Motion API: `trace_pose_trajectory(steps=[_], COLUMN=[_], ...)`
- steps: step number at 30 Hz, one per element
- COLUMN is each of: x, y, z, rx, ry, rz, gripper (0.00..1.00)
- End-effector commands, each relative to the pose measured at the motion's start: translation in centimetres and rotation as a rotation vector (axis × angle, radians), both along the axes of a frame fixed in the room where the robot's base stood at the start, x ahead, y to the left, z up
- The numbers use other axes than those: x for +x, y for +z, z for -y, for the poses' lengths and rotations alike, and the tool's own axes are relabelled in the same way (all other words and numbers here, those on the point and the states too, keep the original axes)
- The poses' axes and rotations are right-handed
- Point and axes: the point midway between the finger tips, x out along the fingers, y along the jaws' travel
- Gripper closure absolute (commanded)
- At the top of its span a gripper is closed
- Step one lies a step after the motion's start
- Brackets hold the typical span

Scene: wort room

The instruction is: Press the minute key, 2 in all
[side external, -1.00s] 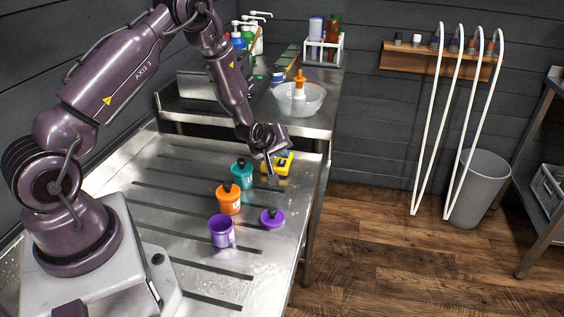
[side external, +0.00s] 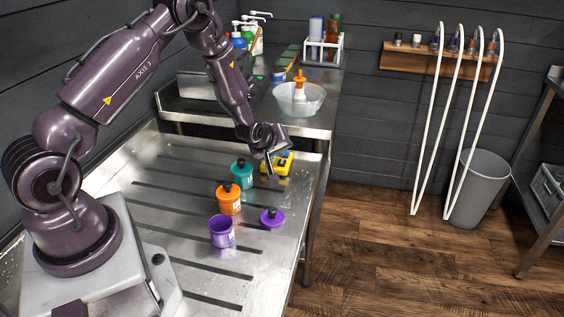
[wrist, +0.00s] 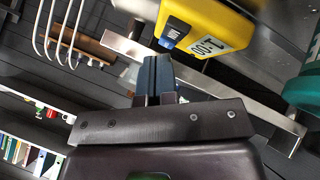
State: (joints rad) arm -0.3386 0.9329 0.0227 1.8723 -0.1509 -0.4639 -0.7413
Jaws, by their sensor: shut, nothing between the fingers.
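A yellow timer (side external: 283,164) lies on the steel drainboard, partly behind my gripper in the side view. In the wrist view the timer (wrist: 205,22) shows at the top, with a white display whose digits look like 1:00 and a blue key (wrist: 173,33) beside it. The key's marking is too small to read. My gripper (side external: 269,172) is shut and empty at the timer's near left side. In the wrist view its closed fingertips (wrist: 155,60) appear just below the blue key, with a small gap in the picture.
A teal jar (side external: 242,173), an orange jar (side external: 229,200), an open purple cup (side external: 221,232) and its purple lid (side external: 272,218) stand on the drainboard (side external: 175,215) nearby. A clear bowl (side external: 299,101) is on the counter behind. The drainboard's right edge is close to the timer.

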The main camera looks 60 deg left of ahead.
Motion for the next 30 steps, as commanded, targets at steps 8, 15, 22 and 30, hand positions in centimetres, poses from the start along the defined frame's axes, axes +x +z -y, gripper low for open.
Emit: trace_pose_trajectory(steps=[8,15,22,30], x=[0.0,-0.01,0.03,0.01], y=[0.0,-0.34,-0.84,-0.86], z=[0.0,0.0,-0.02,-0.01], rx=[0.0,0.0,0.0,0.0], ry=[0.0,0.001,0.001,0.0], rz=[0.0,-0.001,0.002,0.0], gripper=[1.0,1.0,1.0,1.0])
